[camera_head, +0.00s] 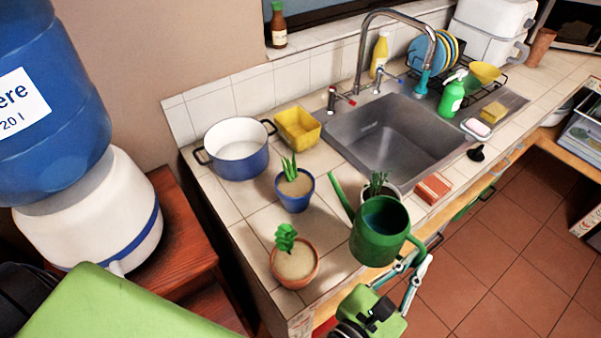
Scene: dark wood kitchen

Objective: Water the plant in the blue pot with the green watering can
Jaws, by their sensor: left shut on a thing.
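The green watering can (377,236) is held by its handle in my left gripper (412,272), above the counter's front edge. It looks roughly upright, with its spout (341,195) pointing up and left. The spout tip is to the right of the blue pot (295,201), apart from it in the picture. The blue pot stands on the counter with a spiky green plant (290,168) in pale soil. My left gripper is shut on the can's handle, and the can partly hides the contact. My right gripper is not in view.
A terracotta pot (296,270) with a plant stands in front of the blue pot. Another potted plant (377,183) is partly hidden behind the can. A blue-white cooking pot (238,156), yellow container (297,128), sink (395,137) and red-brown sponge or brick (433,188) are nearby.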

